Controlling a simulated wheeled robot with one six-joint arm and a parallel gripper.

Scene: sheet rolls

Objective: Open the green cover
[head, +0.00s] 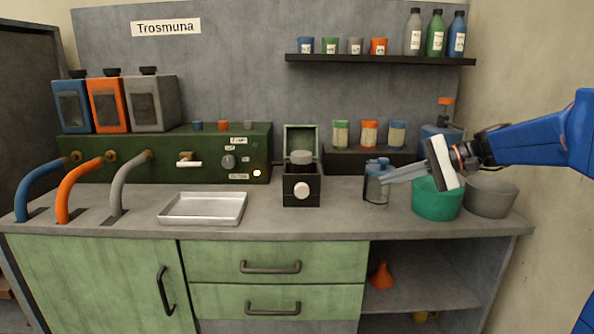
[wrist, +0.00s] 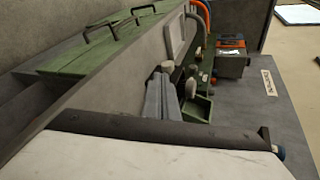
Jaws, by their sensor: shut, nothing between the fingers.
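The green cover (head: 300,129) stands upright, raised at the back of a small black box (head: 287,192) in the middle of the counter. A grey cylinder (head: 301,157) sits in the box opening, and a pale round knob (head: 301,190) is on its front. The cover also shows in the wrist view (wrist: 197,108), partly beside my fingers. My gripper (head: 384,180) is shut and empty, to the right of the box and clear of it. The fingers also show in the wrist view (wrist: 160,92).
A green bowl (head: 437,206) and a grey bowl (head: 492,197) stand below my wrist. A metal tray (head: 203,222) lies left of the box. Lidded jars (head: 369,134) stand on a dark ledge behind. The counter between box and clear jar is free.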

